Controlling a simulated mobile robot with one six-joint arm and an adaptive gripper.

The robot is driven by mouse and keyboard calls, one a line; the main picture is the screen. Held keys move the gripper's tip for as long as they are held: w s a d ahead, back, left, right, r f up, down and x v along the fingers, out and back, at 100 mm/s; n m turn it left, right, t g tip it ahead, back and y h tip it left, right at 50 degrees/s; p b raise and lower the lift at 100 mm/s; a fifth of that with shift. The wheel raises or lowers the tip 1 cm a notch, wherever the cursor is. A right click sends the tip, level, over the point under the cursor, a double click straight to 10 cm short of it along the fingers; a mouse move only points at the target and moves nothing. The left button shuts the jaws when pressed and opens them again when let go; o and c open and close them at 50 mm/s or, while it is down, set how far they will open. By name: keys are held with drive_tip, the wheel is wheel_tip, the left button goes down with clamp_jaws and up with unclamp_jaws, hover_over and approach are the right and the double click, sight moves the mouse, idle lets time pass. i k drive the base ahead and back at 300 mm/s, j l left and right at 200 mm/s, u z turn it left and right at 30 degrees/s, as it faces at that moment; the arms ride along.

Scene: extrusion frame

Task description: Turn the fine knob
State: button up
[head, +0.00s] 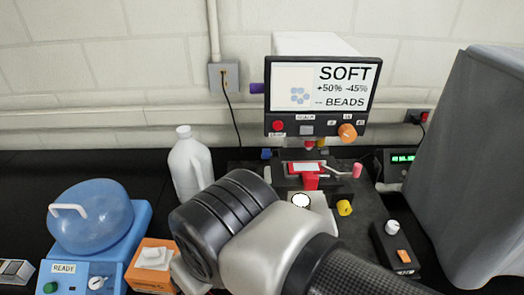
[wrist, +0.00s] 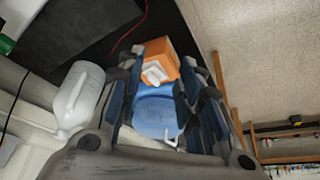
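A microscope-like instrument (head: 320,45) with a screen reading SOFT and BEADS stands at the back. An orange knob (head: 348,132) sits at the lower right of its screen panel. A yellow knob (head: 344,208) and a pink knob (head: 357,171) sit lower, by the stage. A purple knob (head: 257,88) sticks out left of the screen. No label tells me which is the fine knob. My gripper (wrist: 160,72) is open and empty in the wrist view, its fingers spread. In the head view my arm hides it; my wrist covers the instrument's lower left.
A white bottle (head: 190,165) stands left of the instrument. A blue domed machine (head: 90,220) and an orange tissue box (head: 152,265) are at lower left. A small control box (head: 392,250) with a white knob and a large grey covered shape (head: 475,165) are at right.

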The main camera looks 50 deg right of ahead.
sight(266, 153)
drive_tip(key=z, duration=0.4)
drive_tip(key=j+z, duration=0.15)
drive_tip(key=z, duration=0.25)
drive_tip(key=i+j+z, duration=0.1)
drive_tip(key=z, duration=0.25)
drive_tip(key=j+z, duration=0.1)
drive_tip(key=z, duration=0.3)
drive_tip(key=k+j, duration=0.1)
drive_tip(key=j, duration=0.4)
drive_tip(key=k+j+z, duration=0.1)
drive_tip(key=j, duration=0.4)
